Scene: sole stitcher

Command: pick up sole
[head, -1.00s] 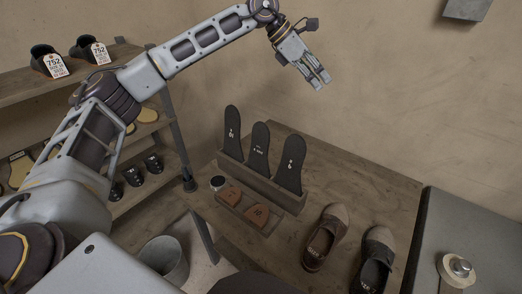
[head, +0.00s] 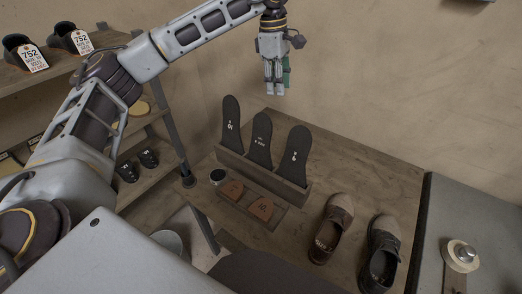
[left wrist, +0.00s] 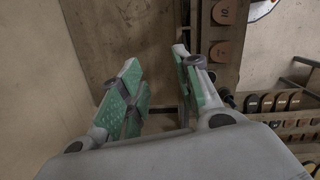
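Three black soles with white markings stand upright in a wooden rack (head: 250,176) on the table in the head view: a left one (head: 231,122), a middle one (head: 262,140) and a right one (head: 294,156). My left gripper (head: 275,90) hangs above and behind the rack with its fingers pointing down, apart from the soles. In the left wrist view its green-padded fingers (left wrist: 163,88) are spread with nothing held between them. The soles cannot be made out clearly there. My right gripper is not in view.
Brown blocks (head: 261,209) lie in a tray in front of the rack, beside a small round tin (head: 217,177). Two shoes (head: 331,228) (head: 381,254) stand at the right of the table, near a grey machine (head: 480,215). Shelves with tagged shoes (head: 70,38) are at the left.

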